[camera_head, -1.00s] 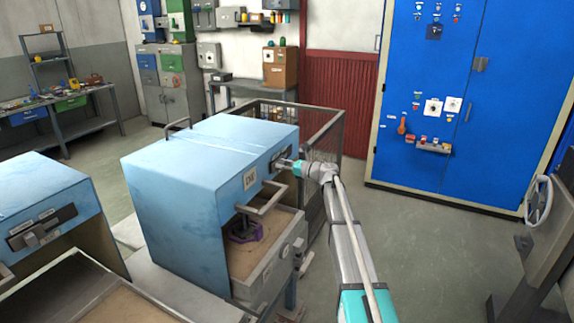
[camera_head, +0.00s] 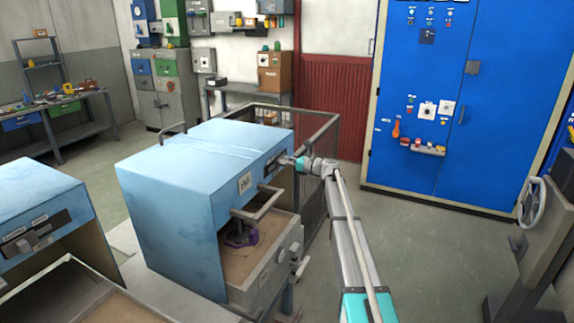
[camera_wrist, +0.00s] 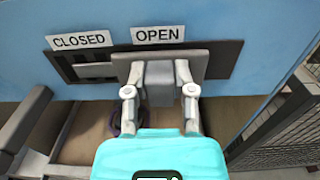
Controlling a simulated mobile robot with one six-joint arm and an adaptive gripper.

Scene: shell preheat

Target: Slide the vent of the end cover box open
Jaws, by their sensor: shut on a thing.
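The end cover box (camera_head: 205,165) is the light-blue cover with the small white label, in the middle of the head view. Its vent slider knob (camera_wrist: 159,80) sits under the OPEN sign (camera_wrist: 158,34) in the wrist view. The dark slotted plate (camera_wrist: 88,62) shows to its left, under the CLOSED sign (camera_wrist: 79,41), with slats visible in the slot. My gripper (camera_wrist: 159,92) is shut on the knob, one finger on each side. In the head view my gripper (camera_head: 287,160) meets the box face near its far upper corner.
A bar handle (camera_head: 258,206) sticks out below the vent. A purple-based part (camera_head: 240,236) lies inside the box. A mesh fence (camera_head: 318,150) stands close beyond the gripper. A second blue box (camera_head: 40,215) is at left.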

